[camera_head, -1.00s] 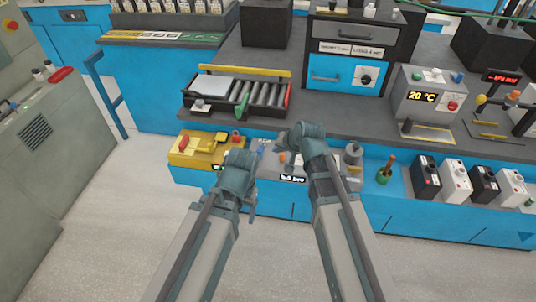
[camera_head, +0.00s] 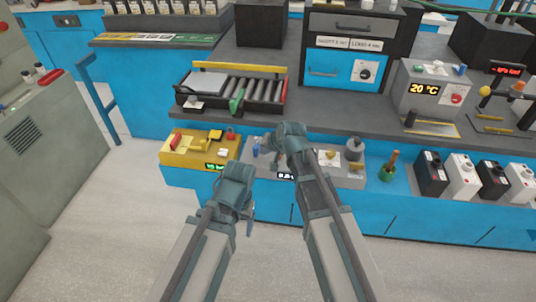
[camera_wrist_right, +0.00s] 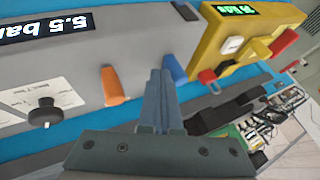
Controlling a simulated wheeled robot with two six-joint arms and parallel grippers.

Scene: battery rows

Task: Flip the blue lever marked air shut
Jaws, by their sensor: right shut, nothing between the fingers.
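The blue lever (camera_head: 256,149) stands on a grey panel box in the head view, just right of the yellow unit. In the right wrist view the blue lever (camera_wrist_right: 173,69) is close to the fingertips. My right gripper (camera_wrist_right: 161,74) is shut and empty, between the blue lever and the orange lever (camera_wrist_right: 114,86), nearer the blue one. I cannot tell whether it touches the blue lever. In the head view my right gripper (camera_head: 272,151) is over the panel and hides part of it. My left gripper (camera_head: 249,217) hangs in front of the bench; its jaws are unclear. No lever marking is readable.
The yellow unit (camera_head: 199,149) with a red button is left of the panel. A black knob (camera_wrist_right: 45,112) and a display (camera_wrist_right: 45,30) are on the panel. A roller tray (camera_head: 262,91) lies behind. The floor in front is clear.

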